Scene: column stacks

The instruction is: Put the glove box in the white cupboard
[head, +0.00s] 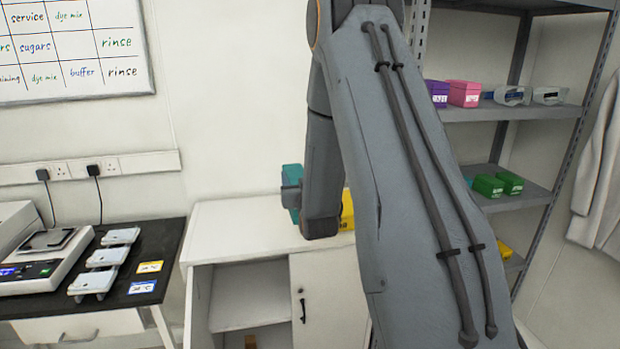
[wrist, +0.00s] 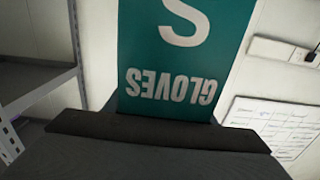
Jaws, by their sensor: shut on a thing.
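The glove box is teal with white lettering reading "GLOVES" and "S", upside down in the wrist view (wrist: 178,62). In the head view a teal part of it (head: 291,178) shows beside my arm, above the cupboard top. A white door with a dark handle (head: 328,302) covers the front right of the opening.
A yellow object (head: 347,210) is partly hidden behind my arm at the cupboard top. A black bench (head: 110,285) with a scale stands left. A grey shelf rack (head: 530,112) with coloured boxes stands right. A small orange-brown object (head: 250,342) sits low in the cupboard.

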